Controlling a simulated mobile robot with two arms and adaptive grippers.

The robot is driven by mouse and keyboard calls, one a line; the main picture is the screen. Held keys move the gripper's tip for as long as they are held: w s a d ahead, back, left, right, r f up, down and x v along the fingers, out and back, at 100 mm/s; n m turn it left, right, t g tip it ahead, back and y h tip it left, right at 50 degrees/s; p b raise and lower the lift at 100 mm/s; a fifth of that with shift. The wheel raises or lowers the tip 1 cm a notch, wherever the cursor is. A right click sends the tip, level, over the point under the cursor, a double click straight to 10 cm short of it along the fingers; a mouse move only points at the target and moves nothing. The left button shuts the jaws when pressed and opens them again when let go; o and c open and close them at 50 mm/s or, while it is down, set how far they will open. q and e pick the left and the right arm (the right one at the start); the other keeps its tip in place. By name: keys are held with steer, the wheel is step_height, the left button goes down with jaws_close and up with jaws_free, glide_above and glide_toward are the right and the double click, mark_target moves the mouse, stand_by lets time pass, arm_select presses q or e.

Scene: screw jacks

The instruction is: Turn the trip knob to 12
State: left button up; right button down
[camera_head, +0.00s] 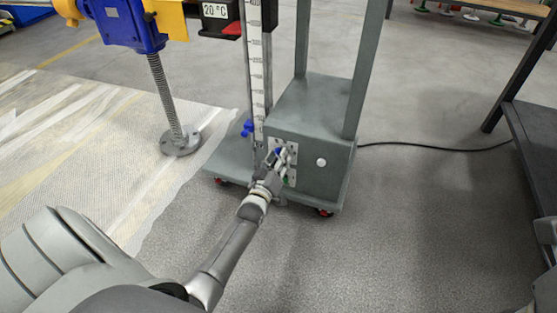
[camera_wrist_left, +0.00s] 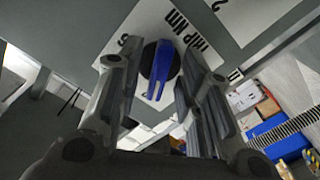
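The trip knob (camera_wrist_left: 161,72) is a black disc with a blue pointer bar, on a white plate (camera_wrist_left: 143,22) marked "TRIP Nm". My left gripper (camera_wrist_left: 156,82) is open, with one finger on each side of the knob; I cannot tell whether either finger touches it. The scale numbers are mostly hidden or cut off, so the knob's setting is unreadable. In the head view my left gripper (camera_head: 274,163) is at the front panel of the grey box (camera_head: 318,165) and mostly covers the blue knob (camera_head: 279,152). My right gripper is not clearly in view.
A white button (camera_head: 321,162) sits right of the panel. The scale post (camera_head: 257,75) rises left of it. A blue screw jack (camera_head: 130,25) stands on a threaded leg at the left. A black cable (camera_head: 435,146) runs right. A dark-framed bench (camera_head: 530,130) stands at right.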

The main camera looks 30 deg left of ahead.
arm_select(q)
steer(key=v, duration=1.2)
stand_by(0.5)
